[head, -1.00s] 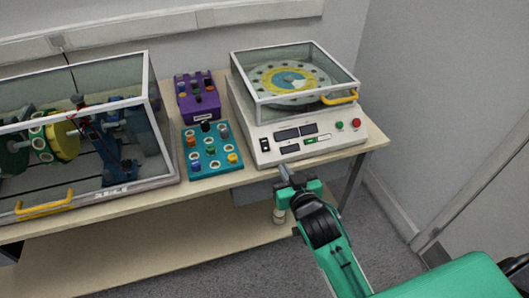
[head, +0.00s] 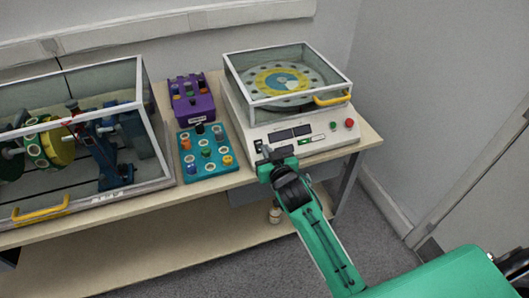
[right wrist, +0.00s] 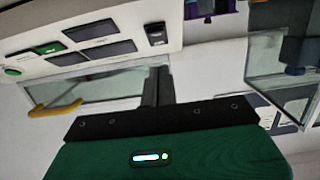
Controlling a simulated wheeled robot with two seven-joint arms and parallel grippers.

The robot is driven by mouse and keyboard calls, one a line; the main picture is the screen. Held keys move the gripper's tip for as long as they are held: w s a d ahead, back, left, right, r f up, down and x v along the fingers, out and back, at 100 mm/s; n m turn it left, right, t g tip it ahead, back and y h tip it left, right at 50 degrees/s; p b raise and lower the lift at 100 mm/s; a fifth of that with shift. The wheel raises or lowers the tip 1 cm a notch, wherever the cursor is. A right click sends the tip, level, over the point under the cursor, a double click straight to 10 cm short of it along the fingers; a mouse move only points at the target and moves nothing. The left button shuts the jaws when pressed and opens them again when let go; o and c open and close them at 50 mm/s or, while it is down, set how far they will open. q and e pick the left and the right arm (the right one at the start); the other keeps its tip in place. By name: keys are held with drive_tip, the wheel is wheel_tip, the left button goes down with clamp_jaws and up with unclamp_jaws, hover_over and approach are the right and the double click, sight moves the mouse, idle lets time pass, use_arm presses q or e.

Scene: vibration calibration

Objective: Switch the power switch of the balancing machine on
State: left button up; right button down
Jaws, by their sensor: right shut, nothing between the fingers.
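The balancing machine (head: 236,104) is a white box with a clear lid over a round disc, at the right end of the table. Its power switch (head: 258,146) is a small black rocker at the left of the sloped front panel. It also shows in the right wrist view (right wrist: 156,35). My right gripper (head: 266,153) is shut and empty, just in front of the switch and partly overlapping it. In the right wrist view the closed fingers (right wrist: 158,77) point toward the switch, with a visible gap in the picture. Contact cannot be told. My left gripper is out of view.
The panel also has dark displays (head: 302,130), a green button (head: 333,125) and a red button (head: 349,122). A teal box with coloured knobs (head: 207,152) and a purple box (head: 191,98) stand left. A glass-covered rotor rig (head: 147,95) stands farther left.

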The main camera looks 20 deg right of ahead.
sight(259, 146)
drive_tip(key=w+f, duration=0.2)
drive_tip(key=f, duration=0.1)
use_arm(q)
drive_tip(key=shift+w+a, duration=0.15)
use_arm(e)
drive_tip(key=shift+w+f, duration=0.1)
drive_tip(key=shift+f, duration=0.05)
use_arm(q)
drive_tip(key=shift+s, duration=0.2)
